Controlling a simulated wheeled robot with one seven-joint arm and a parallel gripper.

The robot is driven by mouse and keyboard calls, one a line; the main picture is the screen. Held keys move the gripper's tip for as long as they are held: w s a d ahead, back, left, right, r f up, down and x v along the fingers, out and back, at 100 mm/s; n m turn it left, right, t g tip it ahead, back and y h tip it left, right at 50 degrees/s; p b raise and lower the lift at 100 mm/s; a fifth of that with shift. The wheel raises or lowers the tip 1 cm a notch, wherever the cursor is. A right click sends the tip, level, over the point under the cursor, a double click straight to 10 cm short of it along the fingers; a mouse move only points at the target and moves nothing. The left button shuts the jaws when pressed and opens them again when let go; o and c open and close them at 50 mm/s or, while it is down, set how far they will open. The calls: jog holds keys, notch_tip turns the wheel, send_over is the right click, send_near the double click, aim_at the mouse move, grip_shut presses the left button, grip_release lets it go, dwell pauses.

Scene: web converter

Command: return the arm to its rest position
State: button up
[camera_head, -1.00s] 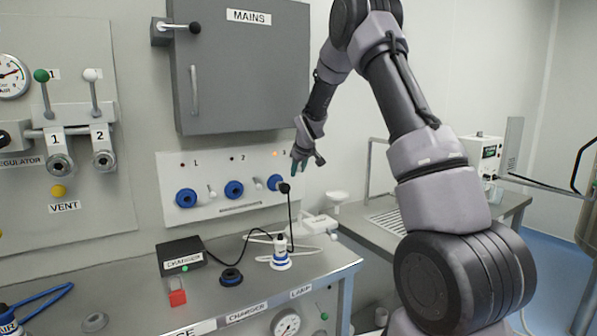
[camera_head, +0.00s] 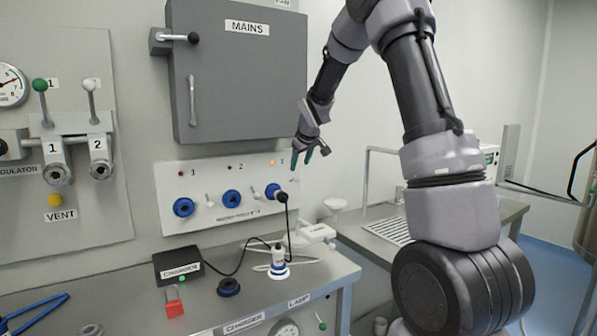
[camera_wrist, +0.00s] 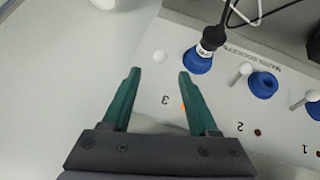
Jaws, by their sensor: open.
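My gripper (camera_head: 314,158) hangs at the end of my raised arm, in front of the wall just right of the socket panel's top right corner. In the wrist view my gripper (camera_wrist: 158,75) shows two green fingers spread apart with nothing between them. A black plug (camera_wrist: 212,38) sits in the blue socket (camera_wrist: 197,62) marked 3, ahead of the fingers and apart from them. The plug also shows in the head view (camera_head: 281,196), with its cable running down to the bench.
The socket panel (camera_head: 222,215) has an orange light lit at 3. The grey MAINS cabinet (camera_head: 240,80) is above it. A charger box (camera_head: 180,266) and a white-and-blue device (camera_head: 279,262) stand on the bench. A side table (camera_head: 375,228) with a rack is at right.

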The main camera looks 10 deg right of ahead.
jog(key=shift+s+r, duration=0.35)
jog(key=s+d+r+m, duration=0.1)
jog(key=s+r+m, duration=0.1)
jog(key=s+r, duration=0.45)
jog(key=s+d+r+m, duration=0.15)
jog(key=s+r, duration=0.25)
jog(key=s, duration=0.6)
jog(key=s+a+m+g+y, duration=0.1)
jog(key=s+m, duration=0.4)
jog(key=s, duration=1.9)
jog(key=shift+a+m+y, duration=0.35)
jog(key=shift+a+y, duration=0.05)
jog(key=shift+a, duration=0.25)
